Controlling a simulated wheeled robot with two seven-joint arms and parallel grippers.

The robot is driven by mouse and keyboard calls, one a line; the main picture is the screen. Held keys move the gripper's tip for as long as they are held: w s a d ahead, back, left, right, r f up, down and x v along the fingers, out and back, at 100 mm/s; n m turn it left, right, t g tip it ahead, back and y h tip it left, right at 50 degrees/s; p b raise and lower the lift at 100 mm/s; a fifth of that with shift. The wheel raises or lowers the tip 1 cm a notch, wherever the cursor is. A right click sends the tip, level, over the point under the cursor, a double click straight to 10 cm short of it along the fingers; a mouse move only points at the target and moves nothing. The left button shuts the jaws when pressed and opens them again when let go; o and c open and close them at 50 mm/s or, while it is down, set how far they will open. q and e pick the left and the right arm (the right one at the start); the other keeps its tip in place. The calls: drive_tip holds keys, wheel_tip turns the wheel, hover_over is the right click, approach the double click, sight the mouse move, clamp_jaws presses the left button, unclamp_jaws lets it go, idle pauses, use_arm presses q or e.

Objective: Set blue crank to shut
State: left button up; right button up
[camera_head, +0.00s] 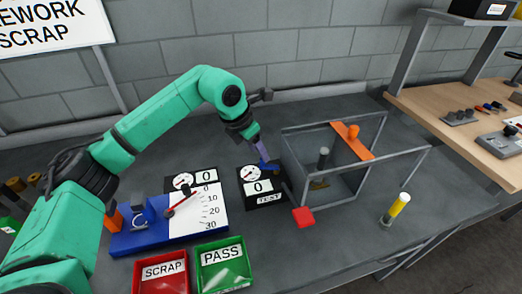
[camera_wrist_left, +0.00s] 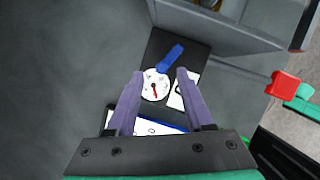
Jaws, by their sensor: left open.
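The blue crank (camera_head: 268,165) is a short blue handle on a black panel with a round gauge (camera_head: 250,174), a 0 display and a TEST label. In the left wrist view the crank (camera_wrist_left: 171,58) lies slanted beside the gauge (camera_wrist_left: 155,85), beyond my fingertips. My left gripper (camera_head: 258,148) points down at the panel, close to the crank. Its purple fingers (camera_wrist_left: 160,74) are apart with nothing held between them. In the head view the fingers partly cover the crank's area. Whether they touch it I cannot tell. My right gripper is not in view.
A grey-framed enclosure (camera_head: 286,143) with an orange bar (camera_head: 350,143) stands right of the panel. A red-ended lever (camera_head: 303,216) juts in front. A blue fixture (camera_head: 140,240), red SCRAP tray (camera_head: 137,278) and green PASS tray (camera_head: 248,278) are nearby.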

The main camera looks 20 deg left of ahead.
sight(261, 159)
use_arm(q)
drive_tip(key=x, duration=0.2)
drive_tip(key=shift+w+d+f, duration=0.15)
drive_tip(key=shift+f, duration=0.1)
drive_tip(key=shift+d+f, duration=0.1)
drive_tip(key=shift+f, duration=0.05)
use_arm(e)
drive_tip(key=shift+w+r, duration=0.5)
use_arm(q)
drive_tip(key=shift+f, duration=0.1)
clamp_jaws()
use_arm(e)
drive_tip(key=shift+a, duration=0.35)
